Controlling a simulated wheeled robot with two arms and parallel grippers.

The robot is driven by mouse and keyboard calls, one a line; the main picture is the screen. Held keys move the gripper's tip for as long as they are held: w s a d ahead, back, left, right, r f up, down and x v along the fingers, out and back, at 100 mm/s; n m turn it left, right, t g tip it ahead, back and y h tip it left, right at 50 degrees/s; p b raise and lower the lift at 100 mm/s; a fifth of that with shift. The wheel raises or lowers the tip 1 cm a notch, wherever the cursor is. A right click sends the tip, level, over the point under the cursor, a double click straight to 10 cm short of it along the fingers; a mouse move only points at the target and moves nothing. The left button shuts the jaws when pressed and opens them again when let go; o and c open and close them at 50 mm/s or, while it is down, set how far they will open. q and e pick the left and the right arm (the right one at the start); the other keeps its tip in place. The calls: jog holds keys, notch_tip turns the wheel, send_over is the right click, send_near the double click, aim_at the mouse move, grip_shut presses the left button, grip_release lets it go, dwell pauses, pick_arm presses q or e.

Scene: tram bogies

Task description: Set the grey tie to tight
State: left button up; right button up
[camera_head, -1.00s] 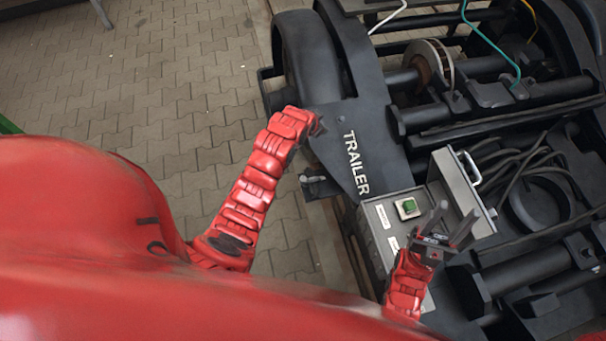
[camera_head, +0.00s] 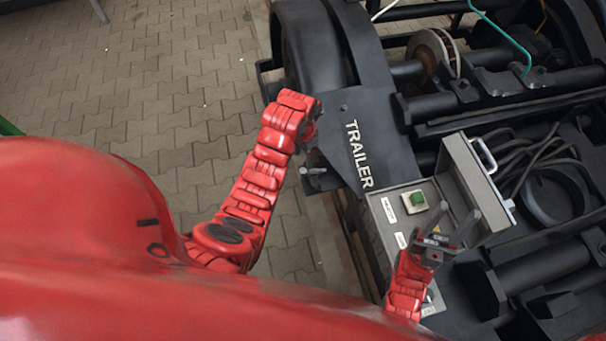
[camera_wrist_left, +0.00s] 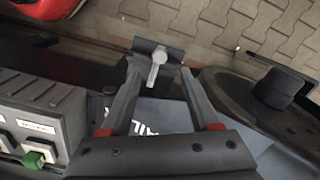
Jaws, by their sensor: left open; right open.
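A small light-grey lever (camera_wrist_left: 157,64) on a dark crossbar shows in the left wrist view; I take it for the grey tie. In the head view a small grey lever (camera_head: 316,171) sits beside the dark frame, left of the TRAILER lettering. My left gripper (camera_wrist_left: 161,76) is open, with its fingertips either side of the lever; I cannot tell whether they touch it. In the head view its fingers are mostly hidden by the arm. My right gripper (camera_head: 458,213) is open and empty above the grey control box. No tight marking is readable.
The grey control box (camera_head: 378,223) has a green button (camera_head: 418,198) and an open lid (camera_head: 470,170). A dark wheel (camera_head: 305,50), axles, a teal hose (camera_head: 500,35) and black cables lie beyond. Paving (camera_head: 150,90) at left is clear.

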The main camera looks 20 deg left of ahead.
pick_arm(q)
notch_tip(320, 180, down, 8)
jog(key=shift+r, duration=0.2)
grip_shut()
dwell(0.4)
jog(key=shift+p, duration=0.3)
dwell(0.8)
